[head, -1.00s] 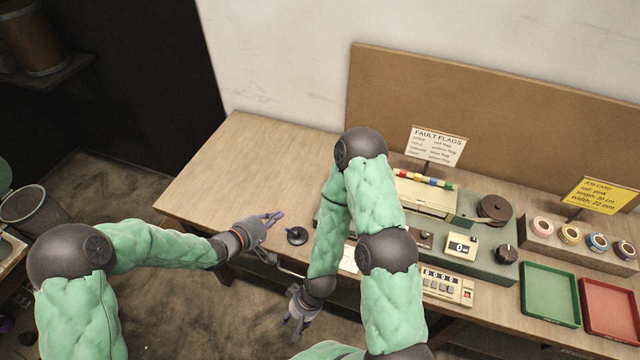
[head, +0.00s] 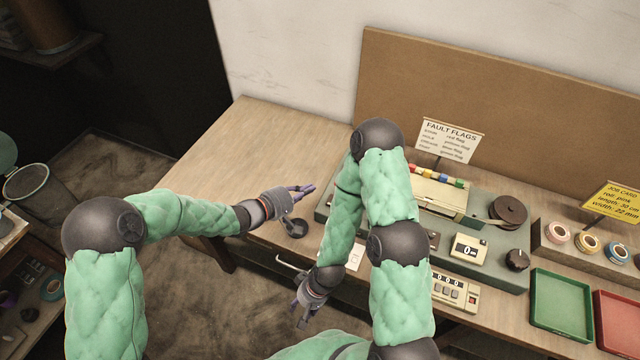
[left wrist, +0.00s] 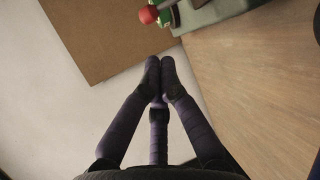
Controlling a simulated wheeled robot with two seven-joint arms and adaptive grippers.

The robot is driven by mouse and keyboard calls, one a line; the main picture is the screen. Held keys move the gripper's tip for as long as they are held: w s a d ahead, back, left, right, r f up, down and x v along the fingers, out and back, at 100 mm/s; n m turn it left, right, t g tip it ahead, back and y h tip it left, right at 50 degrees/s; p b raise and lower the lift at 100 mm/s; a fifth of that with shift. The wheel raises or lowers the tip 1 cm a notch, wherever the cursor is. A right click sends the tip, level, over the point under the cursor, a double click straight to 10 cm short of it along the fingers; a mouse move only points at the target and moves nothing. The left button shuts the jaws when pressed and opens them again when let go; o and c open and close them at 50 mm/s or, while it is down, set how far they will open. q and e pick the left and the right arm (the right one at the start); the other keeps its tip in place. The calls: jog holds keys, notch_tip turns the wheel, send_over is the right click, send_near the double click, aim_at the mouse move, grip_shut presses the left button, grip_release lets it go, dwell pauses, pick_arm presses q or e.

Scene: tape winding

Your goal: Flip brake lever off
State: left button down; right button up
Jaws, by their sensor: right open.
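A red ball knob (left wrist: 148,14) shows at the top edge of the left wrist view, next to a green part of the machine. It may be the brake lever's knob, but I cannot tell. In the head view no lever stands out clearly on the green winding machine (head: 490,262), and my right arm hides its left part. My left gripper (head: 306,190) is over the table, left of the machine. Its fingertips (left wrist: 160,66) are together with nothing between them. My right gripper (head: 300,308) is open and empty, low in front of the table edge.
A black round-based thing (head: 294,228) sits below my left gripper. A metal crank (head: 290,261) sticks out at the front edge. A fault flags sign (head: 450,138), a dark reel (head: 508,210), tape rolls (head: 588,243) and a green tray (head: 562,303) are at right. The table's left is clear.

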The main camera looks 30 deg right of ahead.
pick_arm(q)
jog(key=b+x, duration=0.2)
jog(key=x, duration=0.7)
jog(key=shift+d+f, duration=0.1)
jog(key=shift+d, duration=0.1)
jog(key=shift+s+a+p, duration=0.15)
jog(key=shift+a+p, duration=0.05)
jog(key=shift+p, duration=0.3)
